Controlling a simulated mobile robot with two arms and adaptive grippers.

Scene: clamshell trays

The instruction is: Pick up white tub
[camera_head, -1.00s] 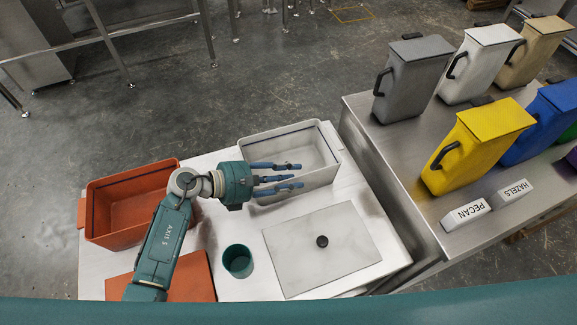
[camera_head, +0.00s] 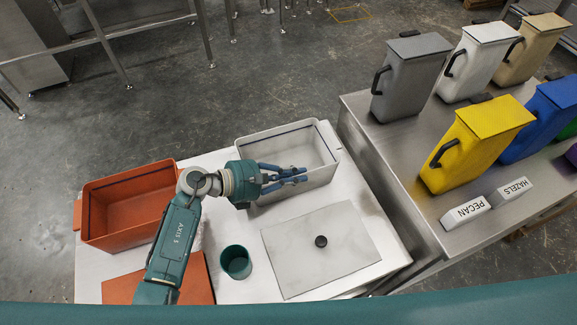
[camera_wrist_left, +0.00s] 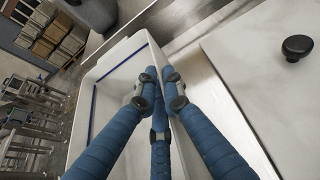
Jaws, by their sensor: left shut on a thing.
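The white tub (camera_head: 322,180) is an open rectangular bin with a blue line inside its rim, standing at the back right of the white table. It also shows in the left wrist view (camera_wrist_left: 112,88). My left gripper (camera_head: 300,176) reaches over the tub's near side with its blue fingers drawn together. In the left wrist view its fingers (camera_wrist_left: 160,90) meet at the tub's wall and hide part of it. The gripper is shut on the tub, which rests level. My right gripper does not show.
An orange tub (camera_head: 125,236) stands left of my arm, with an orange lid (camera_head: 200,285) in front. A teal cup (camera_head: 236,262) and a pale lid (camera_head: 320,265) with black knob lie nearby. The steel table (camera_head: 385,145) at right holds several coloured containers.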

